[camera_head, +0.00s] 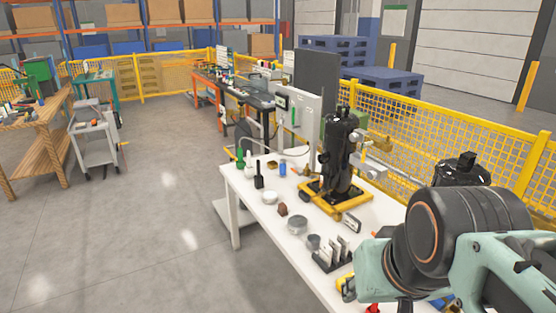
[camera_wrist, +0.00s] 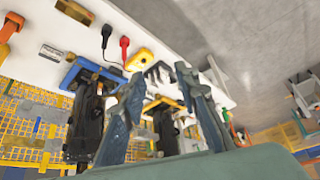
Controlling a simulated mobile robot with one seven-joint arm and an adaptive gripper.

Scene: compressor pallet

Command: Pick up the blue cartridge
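The blue cartridge (camera_head: 283,169) is a small blue upright piece at the far part of the white table in the head view. It stands left of the black compressor on its yellow base. I cannot pick it out in the wrist view. My gripper (camera_wrist: 158,76) shows in the wrist view with its two fingers spread apart and nothing between them. The gripper is open and away from the cartridge. In the head view my arm hangs over the near right end of the table and the fingers are not clearly visible.
The black compressor (camera_head: 340,150) rises from a yellow base (camera_head: 334,198) mid-table. On the white table (camera_head: 240,190) stand a black bottle (camera_head: 259,178), a green bottle (camera_head: 240,158), a grey round tin (camera_head: 297,225) and a dark rack (camera_head: 331,256). A yellow mesh fence runs behind.

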